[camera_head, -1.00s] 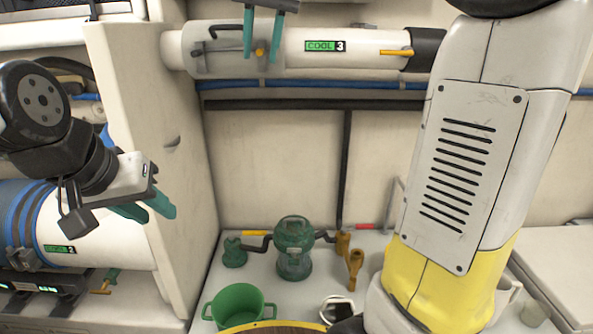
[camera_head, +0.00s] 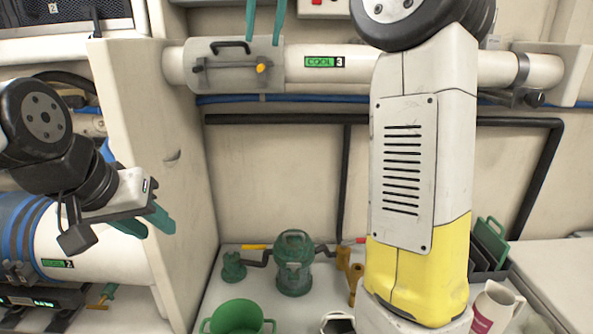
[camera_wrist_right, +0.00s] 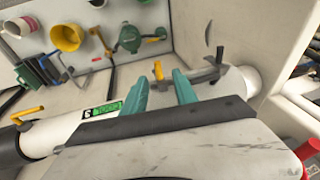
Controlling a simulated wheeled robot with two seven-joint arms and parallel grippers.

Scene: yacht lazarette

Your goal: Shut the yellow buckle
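The small yellow buckle (camera_head: 262,68) sits on a grey clamp plate (camera_head: 235,76) around the white pipe marked COOL 3. A dark lever crosses the plate and meets the buckle; whether it is latched I cannot tell. My right gripper (camera_head: 263,42) is open and empty, its teal fingers just above the buckle in the head view. In the right wrist view the yellow buckle (camera_wrist_right: 157,70) shows between and just beyond the fingertips of the right gripper (camera_wrist_right: 160,76), apart from them. My left gripper (camera_head: 159,231) is open and empty at the left, by the COOL 2 pipe.
The white pipe (camera_head: 380,62) runs along the back wall, partly behind my right arm. Another yellow handle (camera_wrist_right: 27,115) is on it in the wrist view. Below stand a green pump (camera_head: 293,262), a green pot (camera_head: 238,318) and a white jug (camera_head: 494,308). A partition (camera_head: 165,170) stands left.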

